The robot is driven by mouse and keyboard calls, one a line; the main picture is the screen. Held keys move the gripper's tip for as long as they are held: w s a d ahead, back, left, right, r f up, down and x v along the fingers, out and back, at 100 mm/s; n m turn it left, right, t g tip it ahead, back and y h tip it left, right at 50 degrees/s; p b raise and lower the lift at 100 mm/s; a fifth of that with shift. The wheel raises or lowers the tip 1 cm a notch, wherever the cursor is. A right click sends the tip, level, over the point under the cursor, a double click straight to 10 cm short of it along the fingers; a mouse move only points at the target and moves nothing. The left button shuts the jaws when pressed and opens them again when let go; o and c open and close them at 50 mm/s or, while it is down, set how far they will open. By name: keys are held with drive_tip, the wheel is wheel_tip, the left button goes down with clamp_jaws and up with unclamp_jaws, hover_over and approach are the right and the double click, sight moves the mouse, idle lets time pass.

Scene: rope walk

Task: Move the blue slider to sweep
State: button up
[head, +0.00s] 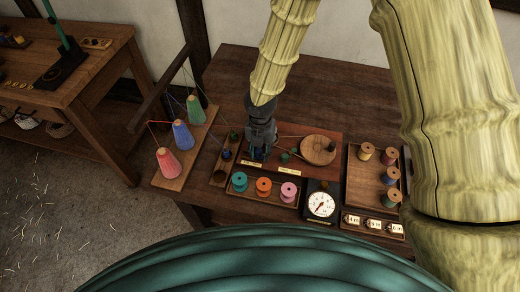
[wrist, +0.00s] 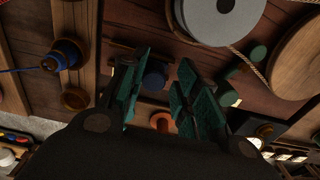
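The blue slider appears to be the small dark blue knob (wrist: 153,78) on the reddish-brown board in the wrist view. It lies between my two fingers with gaps beside it. My gripper (wrist: 157,88) is open, with teal pads apart, and points down at the board. In the head view my gripper (head: 258,154) is over the left part of the board (head: 328,172) and mostly hides the knob. Two pale labels (head: 286,170) lie along the board's front edge; their words are too small to read.
A rail with a blue thread guide (wrist: 65,57) stands left of my gripper. A round wooden disc (head: 318,149) is to the right. Teal, orange and pink spools (head: 264,187) stand in front, beside a dial (head: 321,204). Thread cones (head: 183,136) stand at left.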

drive_tip(key=shift+w+a, duration=0.1)
drive_tip(key=shift+a, duration=0.1)
drive_tip(key=shift+r+p, duration=0.2)
drive_tip(key=shift+p, duration=0.15)
wheel_tip(320, 180, up, 7)
drive_tip(key=p, duration=0.6)
drive_tip(key=shift+f, duration=0.15)
